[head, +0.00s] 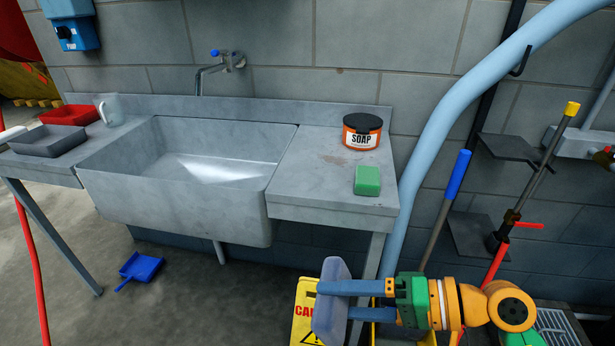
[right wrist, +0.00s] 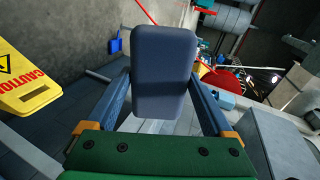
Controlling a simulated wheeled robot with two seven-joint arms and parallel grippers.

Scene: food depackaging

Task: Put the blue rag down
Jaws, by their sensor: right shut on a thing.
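The blue rag (head: 330,299) shows as a rounded grey-blue pad in the head view, low and right of centre. My right gripper (head: 346,301) is shut on it, with one blue finger on each side. In the right wrist view the rag (right wrist: 163,72) is between the two fingers. It is held in the air in front of the sink unit's right leg, below the level of the right worktop (head: 322,160). My left gripper is not in view.
The sink basin (head: 175,205) is left of the worktop, which bears a soap tub (head: 362,138) and a green block (head: 367,181). A yellow caution sign (head: 305,315) stands close behind the rag. A blue dustpan (head: 140,268) lies on the floor.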

